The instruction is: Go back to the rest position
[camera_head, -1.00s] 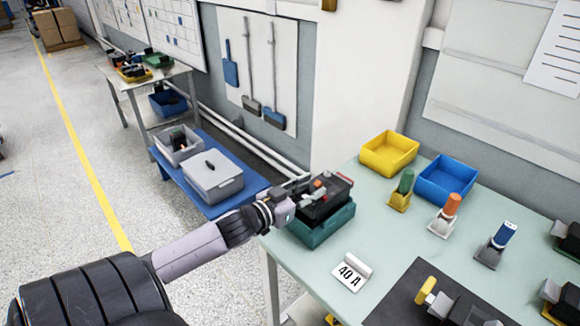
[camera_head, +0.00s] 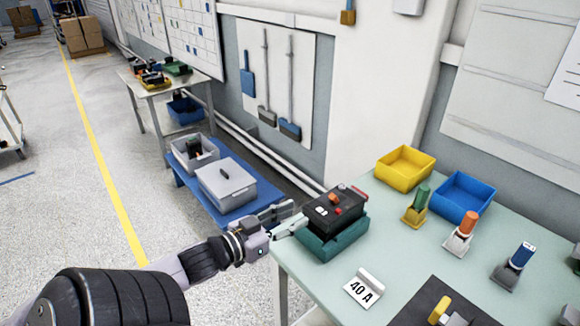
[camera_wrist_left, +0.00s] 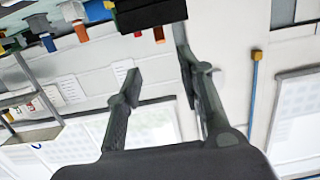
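My left gripper (camera_head: 284,220) is just left of the table corner, with its fingers apart and nothing between them. In the left wrist view its two fingers (camera_wrist_left: 158,60) also stand apart. A black battery-like unit (camera_head: 334,212) with red and white parts on top sits in a teal tray (camera_head: 337,242) at the table's left end. The fingertips are close to its left side; whether they touch it I cannot tell. A dark block (camera_wrist_left: 150,14) shows beyond the fingers in the left wrist view. My right gripper is not in view.
The green table (camera_head: 410,255) holds a yellow bin (camera_head: 405,168), a blue bin (camera_head: 462,196), several coloured-handled pieces and a "40 A" sign (camera_head: 364,288). A low blue bench (camera_head: 232,212) with grey boxes stands behind my left arm. The floor at left is open.

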